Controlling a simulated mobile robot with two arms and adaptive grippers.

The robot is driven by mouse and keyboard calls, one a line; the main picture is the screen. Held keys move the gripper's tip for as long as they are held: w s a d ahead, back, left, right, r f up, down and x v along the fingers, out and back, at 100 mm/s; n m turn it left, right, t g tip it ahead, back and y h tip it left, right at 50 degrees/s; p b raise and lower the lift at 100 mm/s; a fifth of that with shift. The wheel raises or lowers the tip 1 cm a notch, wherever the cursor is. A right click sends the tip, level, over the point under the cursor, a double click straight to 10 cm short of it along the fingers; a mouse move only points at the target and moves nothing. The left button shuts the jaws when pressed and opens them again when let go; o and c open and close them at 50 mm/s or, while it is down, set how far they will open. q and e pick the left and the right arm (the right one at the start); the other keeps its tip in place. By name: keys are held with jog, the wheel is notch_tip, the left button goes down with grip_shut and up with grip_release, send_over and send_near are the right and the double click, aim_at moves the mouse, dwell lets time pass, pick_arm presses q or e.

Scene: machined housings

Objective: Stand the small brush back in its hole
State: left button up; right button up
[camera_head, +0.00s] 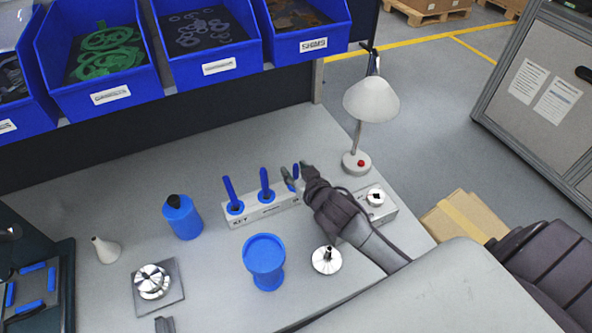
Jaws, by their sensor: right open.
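A long pale block (262,212) on the workbench holds upright blue-handled tools. One blue handle (230,190) stands at its left end and a second (264,180) stands to the right of it. A third blue piece (295,172) shows at the fingertips of my right gripper (297,172); it may be the small brush, but its lower part is hidden. My right gripper is open there, above the block. I cannot tell whether the third piece is seated in a hole. My left gripper is not in view.
A white lamp (371,100) stands behind my right gripper. A blue bottle (182,217), a blue cup (265,262), a metal disc part (327,260) and a machined part (152,281) on a plate stand on the bench. Blue bins (110,97) line the back.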

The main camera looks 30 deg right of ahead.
jog(key=v, duration=1.2)
